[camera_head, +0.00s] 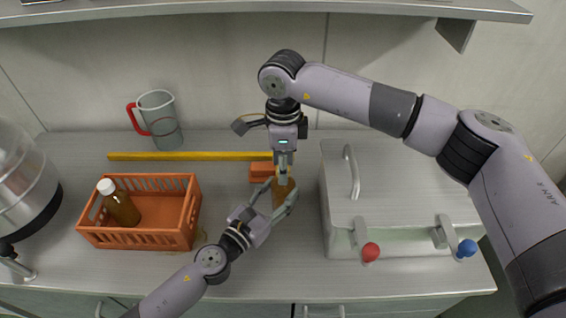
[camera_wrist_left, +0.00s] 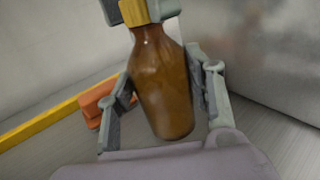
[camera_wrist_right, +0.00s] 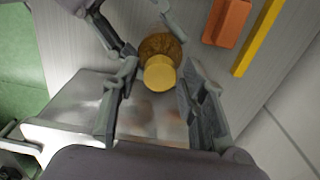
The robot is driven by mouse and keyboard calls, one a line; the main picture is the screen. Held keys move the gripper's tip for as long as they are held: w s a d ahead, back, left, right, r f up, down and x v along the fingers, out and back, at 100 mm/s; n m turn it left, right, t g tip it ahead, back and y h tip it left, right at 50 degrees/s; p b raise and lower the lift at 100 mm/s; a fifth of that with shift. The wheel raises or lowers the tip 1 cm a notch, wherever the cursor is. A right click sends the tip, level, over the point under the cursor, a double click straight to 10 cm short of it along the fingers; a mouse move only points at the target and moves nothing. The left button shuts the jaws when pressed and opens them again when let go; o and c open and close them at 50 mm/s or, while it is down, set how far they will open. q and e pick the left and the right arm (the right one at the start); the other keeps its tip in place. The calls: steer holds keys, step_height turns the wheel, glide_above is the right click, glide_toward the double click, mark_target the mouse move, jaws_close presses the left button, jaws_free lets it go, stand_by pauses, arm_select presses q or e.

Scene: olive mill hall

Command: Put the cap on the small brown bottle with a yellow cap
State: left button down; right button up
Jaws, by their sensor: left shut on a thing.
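The small brown bottle (camera_head: 284,190) stands upright on the counter near its middle. My left gripper (camera_head: 273,200) is shut on its body, with a finger on each side, as the left wrist view (camera_wrist_left: 163,90) shows. The yellow cap (camera_wrist_right: 160,73) is at the top of the bottle's neck; it also shows at the top edge of the left wrist view (camera_wrist_left: 139,12). I cannot tell whether it is screwed down. My right gripper (camera_wrist_right: 155,80) is above the bottle, pointing down. Its fingers stand on both sides of the cap, with a gap visible in the right wrist view.
An orange crate (camera_head: 140,240) holding another brown bottle with a white cap (camera_head: 121,204) stands at left. A metal box (camera_head: 400,180) with red and blue knobs stands close at right.

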jaws_close()
stand_by(0.3)
steer(key=shift+o, duration=1.7)
jaws_free()
steer(key=shift+r, duration=0.1)
step_height(320, 180, up, 12)
arm_select(q)
steer(key=c, duration=0.7)
jaws_free()
